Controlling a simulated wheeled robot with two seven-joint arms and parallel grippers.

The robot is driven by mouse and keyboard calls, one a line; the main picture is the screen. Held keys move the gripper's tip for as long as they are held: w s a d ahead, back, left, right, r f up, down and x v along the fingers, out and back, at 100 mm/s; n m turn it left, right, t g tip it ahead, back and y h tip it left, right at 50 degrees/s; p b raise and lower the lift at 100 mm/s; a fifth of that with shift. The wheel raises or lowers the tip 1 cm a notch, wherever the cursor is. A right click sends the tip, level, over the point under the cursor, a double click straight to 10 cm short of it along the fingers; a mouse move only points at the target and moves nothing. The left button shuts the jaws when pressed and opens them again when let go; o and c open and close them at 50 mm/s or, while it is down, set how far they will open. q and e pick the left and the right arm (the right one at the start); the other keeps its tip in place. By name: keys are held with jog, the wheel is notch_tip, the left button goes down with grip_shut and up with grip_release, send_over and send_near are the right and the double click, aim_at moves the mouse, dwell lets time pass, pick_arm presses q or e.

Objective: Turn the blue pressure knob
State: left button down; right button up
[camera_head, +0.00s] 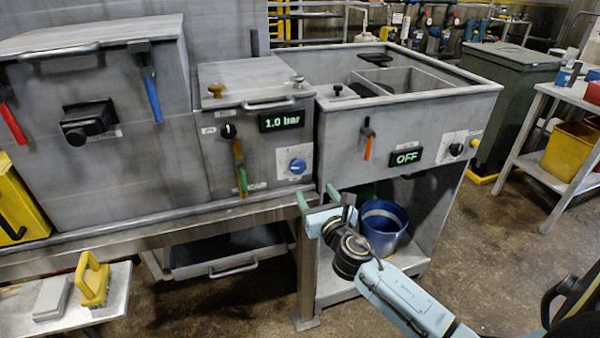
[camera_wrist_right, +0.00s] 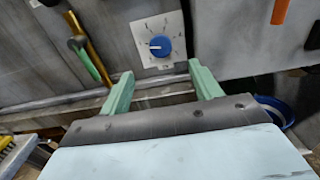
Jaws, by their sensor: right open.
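The blue pressure knob (camera_head: 298,166) sits on a white dial plate at the lower right of the middle grey panel, under a display reading "1.0 bar" (camera_head: 282,119). In the right wrist view the blue knob (camera_wrist_right: 160,46) lies beyond the fingertips, between them from side to side, with a pale pointer mark toward its left. My right gripper (camera_head: 320,196) is below the knob and slightly to its right, apart from it. Its two green fingers (camera_wrist_right: 160,82) are spread and empty. My left gripper is not in view.
A lever with a green handle (camera_head: 241,180) hangs left of the knob. To the right are an orange-handled lever (camera_head: 368,147) and a display reading "OFF" (camera_head: 406,157). The bench's front edge (camera_head: 200,221) runs below the panel. A blue bucket (camera_head: 384,228) stands beyond my right wrist.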

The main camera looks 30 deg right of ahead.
jog(key=b, duration=0.1)
send_near(299, 166)
jog(key=w, duration=0.2)
jog(key=x, duration=0.2)
jog(key=b+x, duration=0.1)
jog(key=x, duration=0.2)
jog(key=shift+s+d+f, duration=0.1)
jog(key=shift+d, duration=0.1)
jog(key=shift+w+d, duration=0.1)
jog(key=shift+w, duration=0.35)
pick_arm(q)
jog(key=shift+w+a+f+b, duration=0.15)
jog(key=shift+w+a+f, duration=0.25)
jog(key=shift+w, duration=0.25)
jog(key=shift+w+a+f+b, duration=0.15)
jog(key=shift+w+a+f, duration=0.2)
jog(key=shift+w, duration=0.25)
pick_arm(e)
jog(key=shift+w+d, duration=0.15)
jog(key=shift+w, duration=0.45)
jog(key=c, duration=0.9)
